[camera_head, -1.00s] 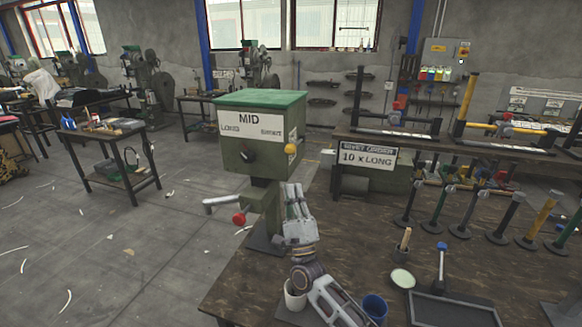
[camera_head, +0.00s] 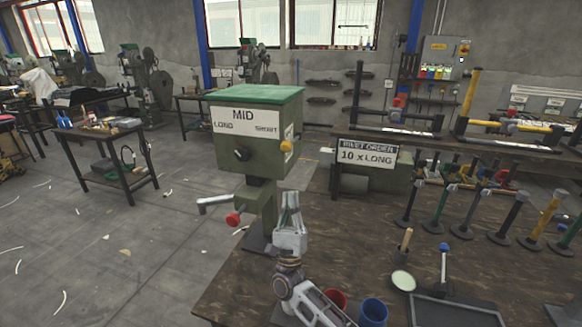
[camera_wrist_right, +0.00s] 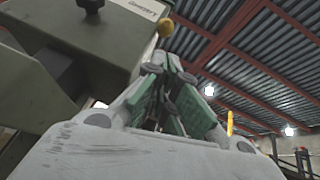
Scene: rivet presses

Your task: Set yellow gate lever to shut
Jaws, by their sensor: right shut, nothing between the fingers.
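The yellow gate lever shows as a yellow ball knob (camera_head: 286,146) on the right side of the green press head (camera_head: 240,155). The head is labelled MID, with LONG and SHORT below it. In the right wrist view the yellow knob (camera_wrist_right: 165,27) stands just beyond the fingertips, beside the press box (camera_wrist_right: 125,30). My right gripper (camera_head: 290,197) points upward below the knob and looks apart from it. Its fingers (camera_wrist_right: 172,62) are shut and empty. My left gripper is not in view.
A black knob (camera_head: 240,154) is on the press front and a red knob (camera_head: 233,219) hangs lower left. A blue cup (camera_head: 373,312) and red cup (camera_head: 336,298) stand near my right arm. Several upright tools stand on the bench at the right; a dark tray (camera_head: 455,308) lies nearer.

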